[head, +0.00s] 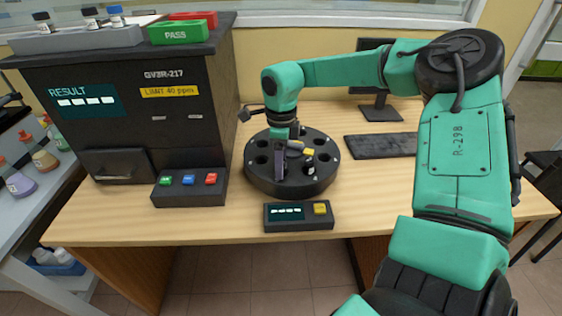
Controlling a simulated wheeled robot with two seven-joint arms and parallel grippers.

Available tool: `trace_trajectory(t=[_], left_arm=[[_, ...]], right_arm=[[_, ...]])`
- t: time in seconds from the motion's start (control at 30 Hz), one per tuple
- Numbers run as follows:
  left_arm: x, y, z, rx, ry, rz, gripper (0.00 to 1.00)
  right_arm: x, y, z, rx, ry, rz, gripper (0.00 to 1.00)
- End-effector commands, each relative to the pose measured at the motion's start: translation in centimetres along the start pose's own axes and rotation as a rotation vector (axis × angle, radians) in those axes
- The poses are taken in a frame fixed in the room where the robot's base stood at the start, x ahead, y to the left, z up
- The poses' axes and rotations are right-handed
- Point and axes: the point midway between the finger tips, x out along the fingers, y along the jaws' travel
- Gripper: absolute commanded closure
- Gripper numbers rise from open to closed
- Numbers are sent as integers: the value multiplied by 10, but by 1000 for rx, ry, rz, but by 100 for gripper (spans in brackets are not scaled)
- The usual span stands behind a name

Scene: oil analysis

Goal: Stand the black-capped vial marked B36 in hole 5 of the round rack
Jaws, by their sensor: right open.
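The round rack (290,188) is a black disc with several holes, standing on the wooden desk. A small dark-capped vial (309,166) with a pale label stands upright at its front right; its mark is too small to read. My right gripper (292,157) is low over the middle of the rack and open, left of this vial and apart from it. The gripper and wrist cover part of the rack's top, and hole numbers cannot be read. More vials stand in a grey tray (75,38) on the black analyser, with black caps (42,16) and a blue cap. My left gripper is out of view.
The analyser (190,75) stands left of the rack, with a button box (190,188) before it. A small display box (298,216) sits in front of the rack. Green PASS and red trays are on the analyser. A keyboard (380,146) and monitor stand to the right.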

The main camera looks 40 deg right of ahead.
Motion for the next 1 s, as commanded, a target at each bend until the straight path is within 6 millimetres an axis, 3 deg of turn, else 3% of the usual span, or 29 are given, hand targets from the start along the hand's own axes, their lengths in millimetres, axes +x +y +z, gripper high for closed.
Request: trace_trajectory(t=[0.17,0.4,0.5,0.63,1.0], left_arm=[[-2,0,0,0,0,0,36],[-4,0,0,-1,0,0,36],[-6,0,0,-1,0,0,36],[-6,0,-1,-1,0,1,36],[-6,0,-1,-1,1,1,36]], right_arm=[[-27,-1,1,0,-3,-6,36],[-93,-1,0,0,-2,-5,36],[-112,0,0,1,-1,-2,36],[-122,0,0,0,1,-1,36],[-122,0,0,-1,0,0,36]])
